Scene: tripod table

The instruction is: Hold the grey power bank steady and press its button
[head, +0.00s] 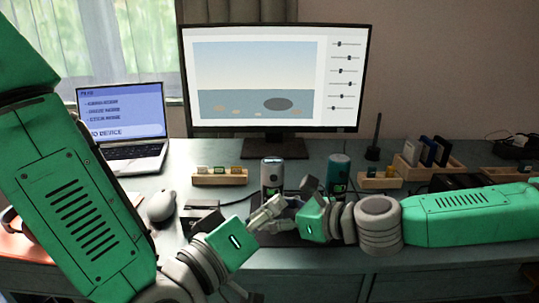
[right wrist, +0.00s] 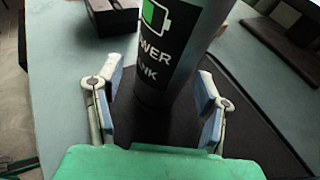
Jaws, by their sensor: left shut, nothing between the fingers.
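The grey power bank (head: 271,176) stands upright on a dark mat, in front of the monitor. In the right wrist view the power bank (right wrist: 170,50) rises between my right gripper's two spread fingers (right wrist: 157,98), with its battery symbol and lettering facing me. A gap shows beside the left finger; contact at the right finger is hard to tell. In the head view my right gripper (head: 295,204) reaches in from the right, just in front of the power bank. My left gripper (head: 268,214) is shut and empty, low in front of the power bank, overlapping the right gripper's fingers. The button cannot be made out.
A teal cylinder (head: 339,170) stands right of the power bank. Wooden holders (head: 219,178) with small items, a mouse (head: 161,207), a laptop (head: 122,130) and a monitor (head: 276,80) surround the area. A wooden rack (head: 428,167) stands at right. My two grippers are very close together.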

